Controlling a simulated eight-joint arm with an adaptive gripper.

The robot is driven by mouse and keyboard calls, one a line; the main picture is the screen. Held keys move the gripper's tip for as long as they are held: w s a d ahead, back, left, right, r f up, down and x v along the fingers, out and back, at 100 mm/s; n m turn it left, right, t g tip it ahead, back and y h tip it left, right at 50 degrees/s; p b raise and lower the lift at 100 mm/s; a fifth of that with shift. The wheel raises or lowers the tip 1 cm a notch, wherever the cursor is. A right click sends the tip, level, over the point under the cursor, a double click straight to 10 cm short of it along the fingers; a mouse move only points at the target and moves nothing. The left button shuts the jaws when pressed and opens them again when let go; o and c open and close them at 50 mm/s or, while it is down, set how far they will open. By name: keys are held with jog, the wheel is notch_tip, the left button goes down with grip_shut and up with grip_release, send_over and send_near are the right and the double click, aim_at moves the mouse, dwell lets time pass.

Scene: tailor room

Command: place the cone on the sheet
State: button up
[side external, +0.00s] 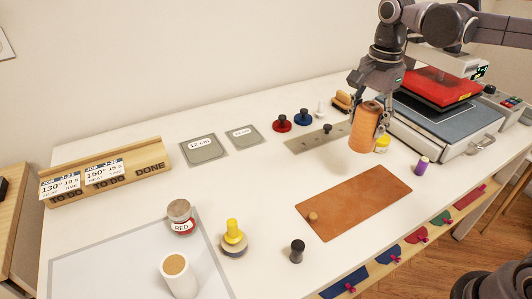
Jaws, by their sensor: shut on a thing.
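My gripper (370,118) is shut on an orange-tan, cone-like spool (363,130), held upright at the back right of the table. I cannot tell whether its bottom touches the table. A brown leather-like sheet (360,203) lies flat in front of it, with a small wooden knob on its left part. A pale sheet with a grey border (110,270) lies at the front left. A white cylinder with a tan top (178,275) stands on it.
A jar marked RED (181,217), a yellow-topped piece (233,240) and a black knob (297,251) stand in front. A metal ruler plate (312,140) lies behind. A heat press (435,105) and purple spool (421,165) are at right. Most of the brown sheet is clear.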

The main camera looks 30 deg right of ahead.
jog(key=s+d+n, duration=0.1)
jog(key=s+d, duration=0.7)
jog(key=s, duration=0.2)
send_over(357, 198)
notch_tip(357, 198, down, 8)
jog(key=shift+f, duration=1.9)
jog(key=shift+f, duration=0.15)
jog(key=o, duration=1.3)
notch_tip(357, 198, up, 12)
jog(key=shift+s+r, duration=0.15)
jog(key=shift+r, duration=0.05)
